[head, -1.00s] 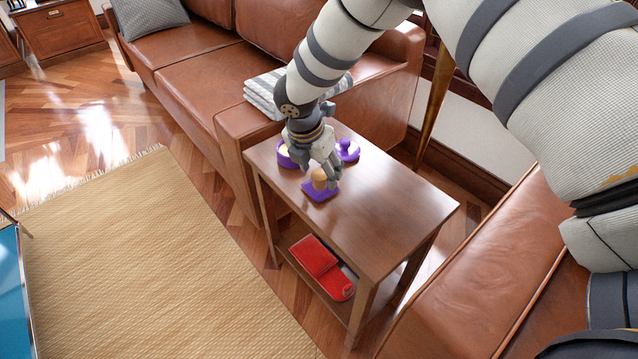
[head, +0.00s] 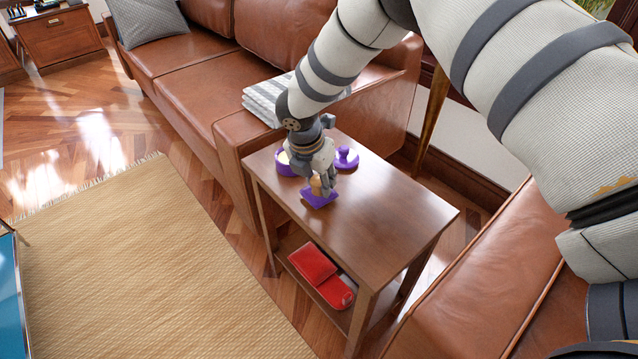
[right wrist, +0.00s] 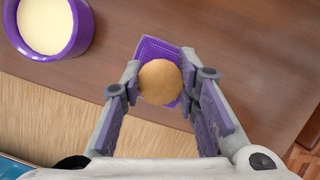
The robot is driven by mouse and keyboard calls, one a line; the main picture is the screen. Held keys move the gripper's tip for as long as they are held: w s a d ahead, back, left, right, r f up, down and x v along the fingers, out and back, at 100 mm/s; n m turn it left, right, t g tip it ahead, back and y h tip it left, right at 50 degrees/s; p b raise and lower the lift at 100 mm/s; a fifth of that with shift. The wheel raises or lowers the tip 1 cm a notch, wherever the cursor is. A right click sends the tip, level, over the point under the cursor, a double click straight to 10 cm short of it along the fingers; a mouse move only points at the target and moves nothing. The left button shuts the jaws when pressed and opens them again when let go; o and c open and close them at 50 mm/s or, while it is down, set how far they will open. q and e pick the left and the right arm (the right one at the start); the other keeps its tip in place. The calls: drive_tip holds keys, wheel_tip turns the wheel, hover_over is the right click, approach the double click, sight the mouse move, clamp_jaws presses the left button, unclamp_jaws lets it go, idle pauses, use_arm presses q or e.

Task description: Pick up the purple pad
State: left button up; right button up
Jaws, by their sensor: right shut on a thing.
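The purple pad (head: 320,198) is a flat purple square with a round tan knob (right wrist: 160,82) on top. It is at the wooden side table's (head: 385,215) left edge in the head view; I cannot tell whether it touches the tabletop. The pad also shows beneath the knob in the right wrist view (right wrist: 154,48). My right gripper (head: 322,181) points down over it, with its fingers closed on the knob from both sides in the right wrist view (right wrist: 160,88). My left gripper is not in view.
A purple round container (head: 284,164) with pale contents and a purple knobbed piece (head: 346,158) stand close behind the gripper. A brown leather sofa (head: 215,80) borders the table. The table's near right part is clear.

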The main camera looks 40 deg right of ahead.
drive_tip(key=s+a+r+p, duration=0.3)
drive_tip(key=s+a+r, duration=0.4)
drive_tip(key=s+r, duration=0.4)
drive_tip(key=shift+s+a+r+p, duration=0.3)
drive_tip(key=shift+s+a+r, duration=0.1)
drive_tip(key=shift+r, duration=0.25)
drive_tip(key=o, duration=0.4)
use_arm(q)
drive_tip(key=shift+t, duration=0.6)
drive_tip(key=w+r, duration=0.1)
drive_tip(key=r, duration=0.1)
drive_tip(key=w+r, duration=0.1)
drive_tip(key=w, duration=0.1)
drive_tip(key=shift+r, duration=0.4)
use_arm(e)
drive_tip(key=shift+w, duration=0.1)
drive_tip(key=c, duration=0.4)
